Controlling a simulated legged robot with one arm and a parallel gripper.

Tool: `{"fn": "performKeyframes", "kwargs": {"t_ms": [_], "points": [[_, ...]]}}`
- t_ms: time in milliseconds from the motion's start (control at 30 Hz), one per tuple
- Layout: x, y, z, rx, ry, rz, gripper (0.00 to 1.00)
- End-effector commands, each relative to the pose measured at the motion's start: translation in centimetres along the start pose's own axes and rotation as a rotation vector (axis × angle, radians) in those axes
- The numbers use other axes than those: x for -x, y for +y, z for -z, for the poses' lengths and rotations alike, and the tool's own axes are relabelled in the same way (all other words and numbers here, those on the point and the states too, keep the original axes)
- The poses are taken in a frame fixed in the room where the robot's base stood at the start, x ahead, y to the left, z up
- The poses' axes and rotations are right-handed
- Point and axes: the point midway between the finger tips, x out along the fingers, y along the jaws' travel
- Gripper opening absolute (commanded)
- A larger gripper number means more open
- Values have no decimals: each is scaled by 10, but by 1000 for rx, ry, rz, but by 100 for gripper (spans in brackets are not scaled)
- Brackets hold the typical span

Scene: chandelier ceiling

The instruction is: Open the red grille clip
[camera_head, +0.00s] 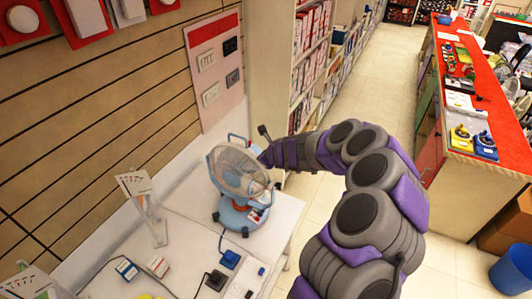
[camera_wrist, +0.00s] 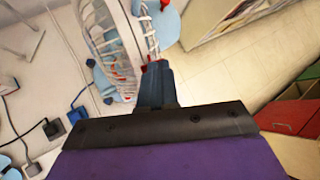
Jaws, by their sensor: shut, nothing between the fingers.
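A desk fan (camera_head: 238,172) with a light blue base and a round white wire grille stands on the white table. In the wrist view the grille (camera_wrist: 128,45) is seen edge-on. A small red part, apparently the grille clip (camera_wrist: 150,59), shows at the grille's rim, right at my fingertips and partly hidden by them. My gripper (camera_wrist: 156,66) is shut with nothing held, beside the rim; I cannot tell if it touches the clip. In the head view my gripper (camera_head: 264,158) reaches the fan's right side, and the clip is not clear there.
The white table (camera_head: 185,235) holds cables, a blue plug (camera_head: 229,259), a black plug (camera_head: 215,280) and a sign holder (camera_head: 147,207). A slatted wall (camera_head: 90,120) stands behind. A red-topped counter (camera_head: 470,120) is at right; the tiled floor between is free.

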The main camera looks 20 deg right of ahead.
Motion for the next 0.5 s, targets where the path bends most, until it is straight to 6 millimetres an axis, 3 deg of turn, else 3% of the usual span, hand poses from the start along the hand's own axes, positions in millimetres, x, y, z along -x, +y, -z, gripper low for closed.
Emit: {"fn": "performKeyframes", "kwargs": {"t_ms": [500], "points": [[11,-6,-12,1,0,0,0]]}}
